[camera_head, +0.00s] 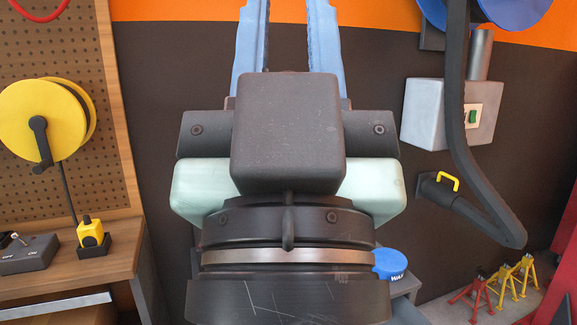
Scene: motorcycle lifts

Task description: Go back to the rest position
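My gripper (288,12) points up and away in the middle of the camera_head view. Its two blue fingers stand wide apart, with only the wall visible between them. The finger ends reach the top edge of the picture, so the very tips may be cut off. My dark wrist and hand housing fill the centre and hide what lies directly behind them.
A wooden workbench (70,272) with a grey switch box (28,254) and a yellow-black button (90,234) stands left. A yellow reel (42,120) hangs above. Right are a wall box (424,115), a black hose (456,90), a blue lid (390,264) and small stands (500,282).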

